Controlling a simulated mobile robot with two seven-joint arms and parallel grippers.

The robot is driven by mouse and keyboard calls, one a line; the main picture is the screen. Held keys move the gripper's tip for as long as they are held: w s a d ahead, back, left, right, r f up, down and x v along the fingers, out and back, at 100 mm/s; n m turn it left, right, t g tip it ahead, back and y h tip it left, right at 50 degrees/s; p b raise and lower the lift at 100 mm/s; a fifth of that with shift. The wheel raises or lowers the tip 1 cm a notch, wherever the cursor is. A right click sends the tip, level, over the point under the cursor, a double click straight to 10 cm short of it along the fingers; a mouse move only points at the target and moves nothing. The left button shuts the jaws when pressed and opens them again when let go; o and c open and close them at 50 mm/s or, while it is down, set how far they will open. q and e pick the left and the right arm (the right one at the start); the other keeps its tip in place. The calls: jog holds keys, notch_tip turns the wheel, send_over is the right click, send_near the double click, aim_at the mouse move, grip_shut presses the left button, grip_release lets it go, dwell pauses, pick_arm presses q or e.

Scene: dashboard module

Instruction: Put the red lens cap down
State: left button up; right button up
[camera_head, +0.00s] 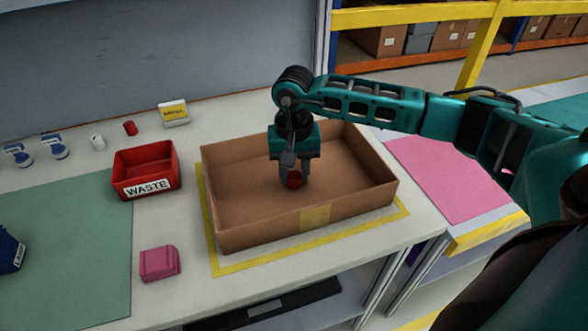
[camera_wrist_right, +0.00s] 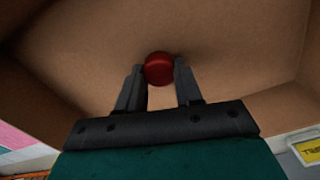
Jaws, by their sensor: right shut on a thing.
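The red lens cap (camera_head: 294,180) is between the fingertips of my right gripper (camera_head: 293,172), inside the open cardboard box. In the right wrist view the cap (camera_wrist_right: 159,68) sits between the two dark fingers of the gripper (camera_wrist_right: 159,75), which are shut on it. The brown box floor lies behind the cap there. I cannot tell whether the cap touches the floor. The cardboard box (camera_head: 232,222) stands on the table inside a yellow taped outline and looks empty otherwise. My left gripper is not in view.
A red WASTE bin (camera_head: 147,185) stands left of the box, with a pink block (camera_head: 159,263) in front of it. A small red item (camera_head: 130,128), a white item (camera_head: 98,142) and a yellow-labelled box (camera_head: 174,113) stand behind. Box walls surround my right gripper.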

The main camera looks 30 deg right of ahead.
aim_at(294, 175)
jog(key=shift+f+b, duration=0.45)
jog(key=shift+b, duration=0.1)
jog(key=o, duration=1)
jog(key=shift+r, duration=0.15)
jog(key=shift+r+p, duration=0.25)
jog(key=shift+p, duration=0.15)
notch_tip(294, 175, up, 12)
jog(key=shift+r, duration=0.15)
